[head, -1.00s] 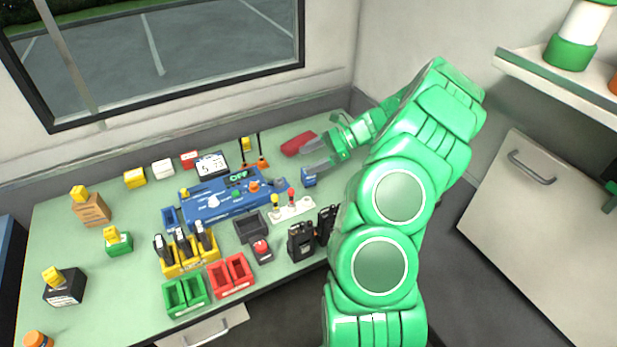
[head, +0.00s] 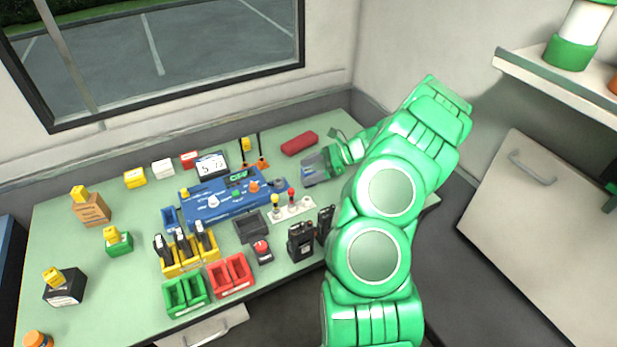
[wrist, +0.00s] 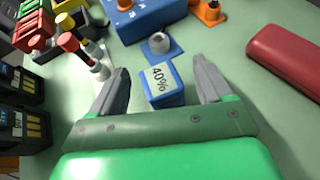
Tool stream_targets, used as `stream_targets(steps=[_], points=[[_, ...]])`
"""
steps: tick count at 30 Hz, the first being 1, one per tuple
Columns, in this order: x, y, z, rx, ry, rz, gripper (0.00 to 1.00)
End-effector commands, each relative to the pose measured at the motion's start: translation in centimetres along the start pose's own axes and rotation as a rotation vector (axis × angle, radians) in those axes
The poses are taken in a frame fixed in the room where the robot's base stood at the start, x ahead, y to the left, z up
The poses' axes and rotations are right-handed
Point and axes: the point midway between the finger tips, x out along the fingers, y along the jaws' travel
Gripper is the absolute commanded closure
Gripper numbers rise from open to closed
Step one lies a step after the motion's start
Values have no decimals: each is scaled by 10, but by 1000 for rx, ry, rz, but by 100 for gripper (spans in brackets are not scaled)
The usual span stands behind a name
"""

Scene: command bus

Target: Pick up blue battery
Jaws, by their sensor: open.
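The blue battery (wrist: 166,98) stands on the green table with a light label reading 40% on its top, seen in the wrist view. My gripper (wrist: 168,80) is open, with one grey finger on each side of the battery and visible gaps between the fingers and its sides. In the head view my gripper (head: 313,170) is low over the right part of the table, and its fingers largely hide the battery.
A red case (head: 299,143) lies just behind my gripper; it also shows in the wrist view (wrist: 290,58). The blue device (head: 218,202) and a white stand with coloured knobs (head: 291,208) are to the left. Black radios (head: 301,242) stand near the front edge.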

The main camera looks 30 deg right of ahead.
Motion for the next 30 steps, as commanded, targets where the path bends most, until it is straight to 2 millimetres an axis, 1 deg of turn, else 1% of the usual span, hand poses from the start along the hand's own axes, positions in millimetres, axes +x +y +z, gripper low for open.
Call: stream_targets(steps=[1,5,12,13,24,25,29,30], points=[[9,1,0,1,-1,4,21],[22,1,-1,2,0,2,21],[25,1,-1,2,1,0,21],[25,1,-1,2,1,0,23],[25,1,-1,2,1,1,79],[25,1,-1,2,1,1,82],[25,1,-1,2,1,1,84],[25,1,-1,2,1,1,89]])
